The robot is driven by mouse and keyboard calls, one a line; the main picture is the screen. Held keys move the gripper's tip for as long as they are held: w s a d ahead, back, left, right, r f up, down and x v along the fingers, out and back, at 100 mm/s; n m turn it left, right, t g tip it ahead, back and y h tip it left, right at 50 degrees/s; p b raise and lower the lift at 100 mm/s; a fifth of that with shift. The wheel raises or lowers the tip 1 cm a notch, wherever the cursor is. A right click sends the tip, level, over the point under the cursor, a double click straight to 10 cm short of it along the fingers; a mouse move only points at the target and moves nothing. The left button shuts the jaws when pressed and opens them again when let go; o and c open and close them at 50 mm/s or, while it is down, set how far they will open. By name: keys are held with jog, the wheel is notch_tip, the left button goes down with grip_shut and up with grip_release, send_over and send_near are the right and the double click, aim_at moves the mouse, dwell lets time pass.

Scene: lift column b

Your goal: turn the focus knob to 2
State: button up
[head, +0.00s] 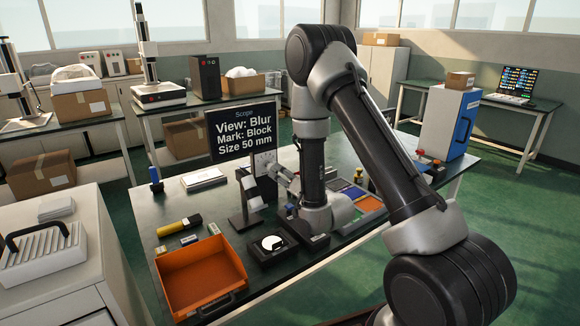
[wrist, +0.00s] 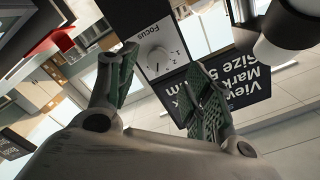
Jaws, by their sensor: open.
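The focus knob (wrist: 158,59) is a small pale dial on a white plate marked "Focus", with small numbers around part of it. Its pointer is too small for me to read its setting. My gripper (wrist: 162,82) is open in the wrist view, with one green-padded finger to each side of the knob's plate and nothing held. The knob appears ahead of the fingertips, and I see no contact. In the head view the focus plate (head: 264,161) stands below the scope screen (head: 243,132), which reads "View: Blur", "Mark: Block", "Size 50 mm". My gripper (head: 277,172) is beside the plate, partly hidden.
The scope stands on a dark table (head: 165,217). An orange tray (head: 200,278), a black box with a round white dial (head: 272,243) and a yellow-and-black tube (head: 180,226) lie in front. A white box with a blue panel (head: 450,122) stands at the right.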

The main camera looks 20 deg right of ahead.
aim_at(272, 166)
jog(key=x, duration=0.7)
jog(key=shift+w+d, duration=0.1)
jog(key=shift+w, duration=0.2)
jog(key=c, duration=1.1)
